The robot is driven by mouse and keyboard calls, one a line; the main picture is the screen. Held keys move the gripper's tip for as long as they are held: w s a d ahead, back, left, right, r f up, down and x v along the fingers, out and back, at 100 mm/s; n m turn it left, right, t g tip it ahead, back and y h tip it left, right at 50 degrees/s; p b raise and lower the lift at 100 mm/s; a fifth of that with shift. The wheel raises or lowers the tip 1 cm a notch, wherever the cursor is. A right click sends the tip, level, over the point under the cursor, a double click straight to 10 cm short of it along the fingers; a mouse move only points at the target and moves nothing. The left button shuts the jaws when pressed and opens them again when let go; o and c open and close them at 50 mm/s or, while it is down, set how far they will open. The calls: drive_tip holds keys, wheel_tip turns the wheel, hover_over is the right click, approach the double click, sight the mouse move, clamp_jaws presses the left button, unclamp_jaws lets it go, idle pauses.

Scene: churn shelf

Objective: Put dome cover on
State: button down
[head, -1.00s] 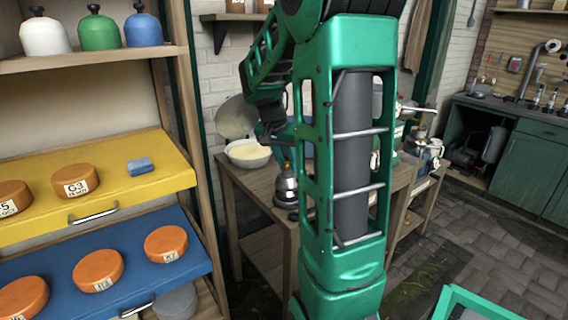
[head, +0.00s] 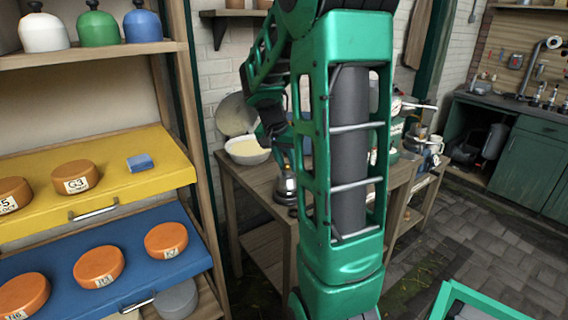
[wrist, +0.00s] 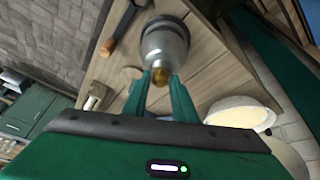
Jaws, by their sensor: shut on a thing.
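A silvery metal dome cover (head: 286,186) with a brass knob is at the near end of the wooden table, partly beside my forearm in the picture. In the wrist view the dome (wrist: 164,46) is just beyond my fingertips. My gripper (wrist: 162,82) has its two green fingers close on either side of the brass knob and is shut on it. I cannot tell whether the dome's rim touches the table. In the head view my arm hides much of the gripper. White (head: 44,34), green (head: 97,32) and blue (head: 142,29) domes with dark knobs stand on the upper shelf.
A cream-filled white bowl (head: 247,152) stands at the back left of the wooden table (head: 238,178). Several labelled orange cheeses lie on the yellow board (head: 120,195) and blue board (head: 150,268) at left, with a blue block (head: 140,163). A green-rimmed tray (head: 470,293) is at lower right.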

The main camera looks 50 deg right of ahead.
drive_tip(key=shift+f, duration=0.25)
drive_tip(key=c, duration=1)
unclamp_jaws()
drive_tip(key=shift+c, duration=0.2)
drive_tip(key=shift+r, duration=4)
drive_tip(key=s+a+f+n+y, duration=0.2)
drive_tip(key=s+a+f+n, duration=0.2)
drive_tip(key=s+a, duration=0.6)
drive_tip(key=s+a+f+n+y, duration=0.2)
drive_tip(key=s+a+f+n, duration=0.2)
drive_tip(key=s+a, duration=0.7)
drive_tip(key=shift+g+y, duration=0.3)
drive_tip(key=shift+y, duration=0.1)
